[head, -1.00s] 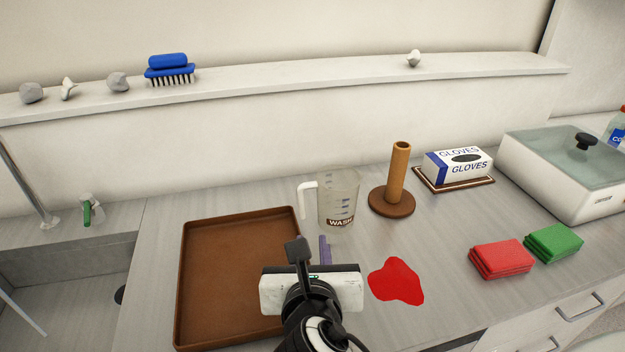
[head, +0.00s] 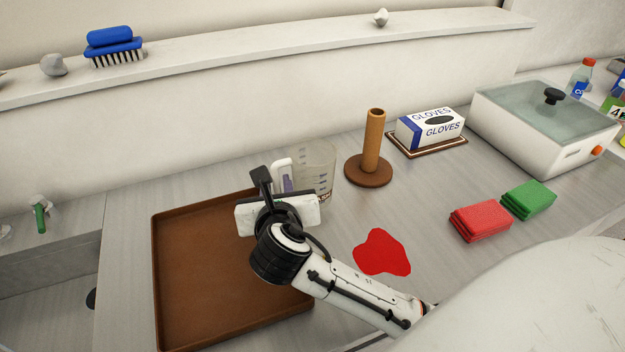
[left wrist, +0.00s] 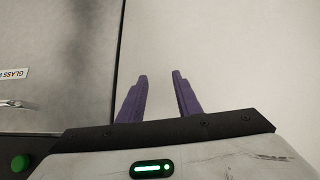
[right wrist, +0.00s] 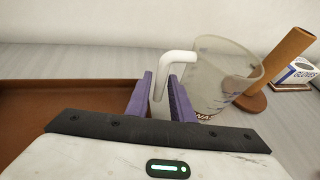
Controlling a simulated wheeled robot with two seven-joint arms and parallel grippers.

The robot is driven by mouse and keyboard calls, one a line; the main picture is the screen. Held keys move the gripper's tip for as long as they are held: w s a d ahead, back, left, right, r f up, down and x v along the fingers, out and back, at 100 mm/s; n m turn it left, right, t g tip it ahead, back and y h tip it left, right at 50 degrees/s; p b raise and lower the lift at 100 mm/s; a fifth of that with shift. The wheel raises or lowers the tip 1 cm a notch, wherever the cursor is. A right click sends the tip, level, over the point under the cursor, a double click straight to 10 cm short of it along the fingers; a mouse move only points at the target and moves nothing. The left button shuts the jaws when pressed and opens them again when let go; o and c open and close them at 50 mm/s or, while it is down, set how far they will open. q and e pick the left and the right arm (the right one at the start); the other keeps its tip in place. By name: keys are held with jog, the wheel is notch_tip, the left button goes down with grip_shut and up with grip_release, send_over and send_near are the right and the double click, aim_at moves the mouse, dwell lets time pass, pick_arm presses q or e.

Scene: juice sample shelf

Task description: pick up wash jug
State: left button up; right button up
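The wash jug (head: 316,170) is a clear, graduated jug with a white handle and a dark label. It stands upright on the counter, just right of the brown tray (head: 165,290). My right gripper (head: 279,179) is at its handle side. In the right wrist view, the purple fingers (right wrist: 160,88) are apart, one on each side of the white handle (right wrist: 178,57), with the jug body (right wrist: 225,75) to the right. The lower handle is partly hidden between them. My left gripper (left wrist: 160,85) is open and empty above a pale surface, away from the jug.
A brown upright holder (head: 371,150) stands right of the jug, with a glove box (head: 430,127) beyond it. A red puddle (head: 382,252) lies in front. Red (head: 480,221) and green cloths (head: 528,199) and a lidded white container (head: 545,130) are at right.

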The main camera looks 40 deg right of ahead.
jog(key=shift+w+d, duration=0.15)
jog(key=shift+w, duration=0.05)
grip_shut()
